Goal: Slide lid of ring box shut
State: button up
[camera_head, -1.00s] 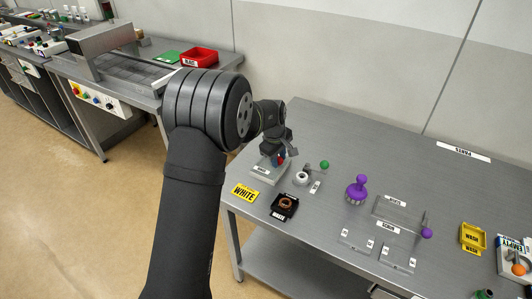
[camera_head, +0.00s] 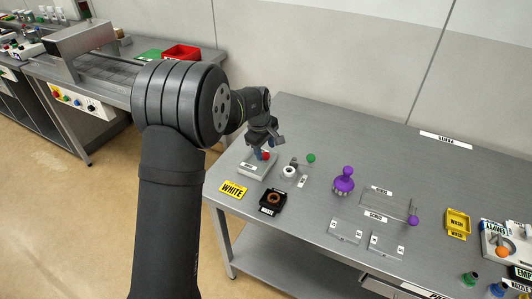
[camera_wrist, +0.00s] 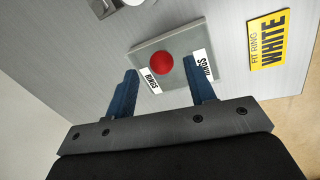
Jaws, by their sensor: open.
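The ring box (camera_head: 256,170) is a low grey block on the steel table, left of the white ring-shaped part. A round red knob (camera_wrist: 163,64) stands on its grey top (camera_wrist: 190,42), with white labels along the near side in the wrist view; one reads RINGS. How far the lid is open cannot be told. My gripper (camera_wrist: 162,74) is open, with blue fingers on either side of the knob's line. The knob shows just beyond and between the fingertips, with no clear contact. In the head view my gripper (camera_head: 262,148) is above the box and partly hides it.
A yellow WHITE sign (camera_head: 233,190) and a black tray (camera_head: 272,201) with a copper ring lie in front. A white ring part (camera_head: 289,172) and green-knobbed piece (camera_head: 311,159) stand close right. A purple-handled piece (camera_head: 344,181) is farther right. The table behind is clear.

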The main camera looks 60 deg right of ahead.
aim_at(265, 153)
notch_tip(265, 153, up, 14)
jog(key=a, duration=0.2)
jog(key=shift+w+a, duration=0.25)
jog(key=shift+a, duration=0.1)
jog(key=d+f, duration=0.1)
jog(key=f, duration=0.4)
jog(key=d+f, duration=0.1)
jog(key=f, duration=0.5)
jog(key=d+f, duration=0.1)
jog(key=f, duration=0.5)
jog(key=shift+s+d, duration=0.1)
jog(key=shift+s, duration=0.15)
jog(key=shift+w, duration=0.2)
